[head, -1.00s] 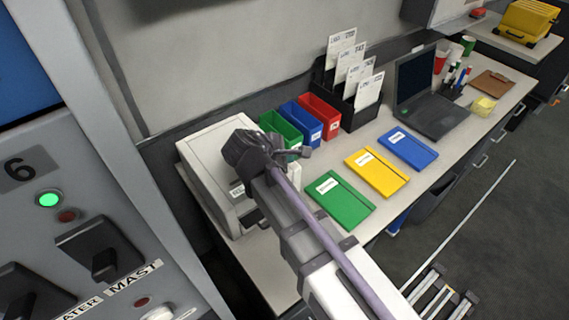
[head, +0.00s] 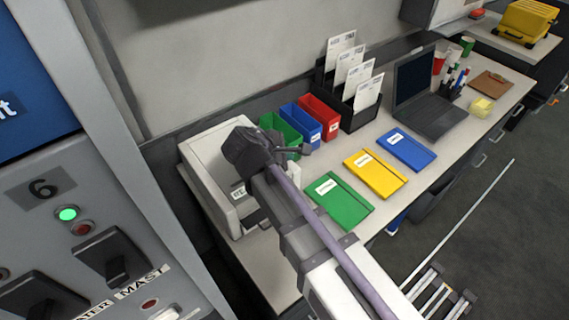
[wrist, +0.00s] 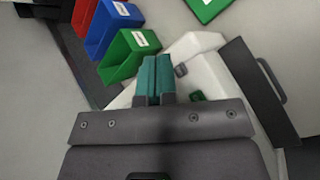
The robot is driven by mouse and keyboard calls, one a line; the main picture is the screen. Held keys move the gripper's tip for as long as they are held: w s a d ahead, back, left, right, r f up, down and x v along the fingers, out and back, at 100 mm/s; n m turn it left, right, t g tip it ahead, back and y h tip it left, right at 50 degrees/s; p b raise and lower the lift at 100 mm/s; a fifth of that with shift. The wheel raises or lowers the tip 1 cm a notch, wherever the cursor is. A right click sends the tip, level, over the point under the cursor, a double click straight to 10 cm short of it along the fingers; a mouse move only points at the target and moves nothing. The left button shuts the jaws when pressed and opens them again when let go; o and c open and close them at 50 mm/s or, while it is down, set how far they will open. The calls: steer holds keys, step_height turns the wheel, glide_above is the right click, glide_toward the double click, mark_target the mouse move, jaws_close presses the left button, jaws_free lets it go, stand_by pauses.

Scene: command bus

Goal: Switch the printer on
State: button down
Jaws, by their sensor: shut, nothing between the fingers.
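The printer (head: 215,165) is a white box at the near left end of the desk, partly hidden behind my arm. In the wrist view its white body (wrist: 205,68) lies under and beside my gripper (wrist: 154,62). The gripper's teal fingers are together with nothing between them. They overlap the printer in that view; I cannot tell whether they touch it. A small grey part (wrist: 181,71) shows just right of the fingertips, and a small green part (wrist: 197,95) lies below it. I cannot tell which is the switch. In the head view the fingertips are hidden by the wrist.
Green, blue (head: 303,122) and red (head: 320,112) bins stand beside the printer. Green, yellow (head: 375,173) and blue folders lie along the desk (head: 345,158). A paper rack, laptop (head: 425,95) and pen holder are farther back. A grey switch panel (head: 60,225) stands at the left.

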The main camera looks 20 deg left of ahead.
steer(key=shift+r+p, duration=2.15)
steer(key=shift+r, duration=0.25)
steer(key=shift+f, duration=0.1)
